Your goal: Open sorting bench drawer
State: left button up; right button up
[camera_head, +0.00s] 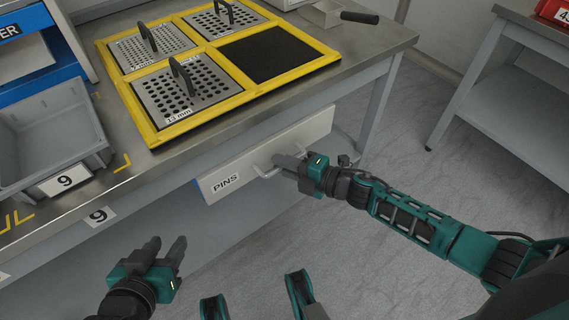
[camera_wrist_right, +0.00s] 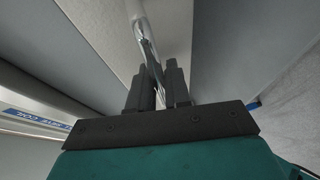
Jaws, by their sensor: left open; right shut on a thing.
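The sorting bench drawer (camera_head: 306,131) has a pale front with a "PINS" label and sits under the bench top. Its front stands out a little from the bench, with a blue edge at its left end. My right gripper (camera_head: 281,165) is shut on the metal drawer handle (camera_head: 263,172). In the right wrist view the handle bar (camera_wrist_right: 147,45) runs between the fingers of the right gripper (camera_wrist_right: 158,88). My left gripper (camera_head: 166,252) is open and empty, low at the left, apart from the bench. The drawer's inside is hidden.
A yellow frame (camera_head: 142,124) with several perforated plates and a black pad lies on the bench top (camera_head: 365,50). A grey bin (camera_head: 92,142) marked 9 stands at the left. Another table (camera_head: 505,75) with a red bin is at the right. The floor before the drawer is clear.

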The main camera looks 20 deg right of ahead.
grip_shut()
